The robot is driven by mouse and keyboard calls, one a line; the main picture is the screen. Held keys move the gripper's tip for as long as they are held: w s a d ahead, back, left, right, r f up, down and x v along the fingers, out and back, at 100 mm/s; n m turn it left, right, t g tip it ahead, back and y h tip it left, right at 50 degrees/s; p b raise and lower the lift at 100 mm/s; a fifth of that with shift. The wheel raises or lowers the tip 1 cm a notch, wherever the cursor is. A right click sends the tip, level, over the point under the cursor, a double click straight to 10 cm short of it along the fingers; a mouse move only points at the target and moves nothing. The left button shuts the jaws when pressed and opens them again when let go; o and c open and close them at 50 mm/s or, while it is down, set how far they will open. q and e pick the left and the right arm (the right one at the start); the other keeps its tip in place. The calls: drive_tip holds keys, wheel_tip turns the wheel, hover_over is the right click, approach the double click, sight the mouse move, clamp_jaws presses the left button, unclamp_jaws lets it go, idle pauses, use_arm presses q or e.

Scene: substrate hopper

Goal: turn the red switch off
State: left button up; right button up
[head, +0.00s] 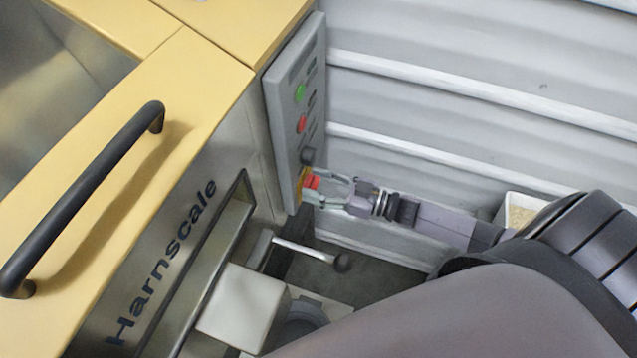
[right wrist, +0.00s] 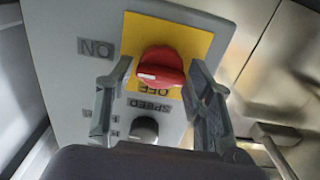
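The red switch (head: 313,183) is a rotary knob on a yellow plate, low on the grey control panel (head: 283,110). In the right wrist view the red knob (right wrist: 160,68) shows a white mark at its left end, on the side of the ON label (right wrist: 96,48). The OFF label (right wrist: 153,90) is just below the knob in that view. My right gripper (head: 317,187) is at the switch; its fingers (right wrist: 160,66) stand on either side of the knob, with small gaps visible. My left gripper is out of view.
A black knob by the SPEED label (right wrist: 145,130) sits near the switch. The panel also has a green button (head: 299,92) and a red button (head: 302,124). A metal lever (head: 305,252) juts out below. A corrugated wall (head: 480,90) stands behind my right arm.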

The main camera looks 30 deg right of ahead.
drive_tip(key=c, duration=0.8)
drive_tip(key=shift+n, duration=0.3)
drive_tip(key=n+b, duration=0.1)
drive_tip(key=n, duration=0.6)
drive_tip(key=shift+s+a+f, duration=0.1)
drive_tip(key=shift+s, duration=0.05)
drive_tip(key=n+b, duration=0.1)
drive_tip(key=n, duration=0.4)
drive_tip(key=n+b, duration=0.2)
drive_tip(key=n, duration=0.3)
drive_tip(key=shift+a+f, duration=0.1)
drive_tip(key=shift+f, duration=0.1)
drive_tip(key=shift+n, duration=0.3)
drive_tip(key=o, duration=1.2)
drive_tip(key=shift+c, duration=0.2)
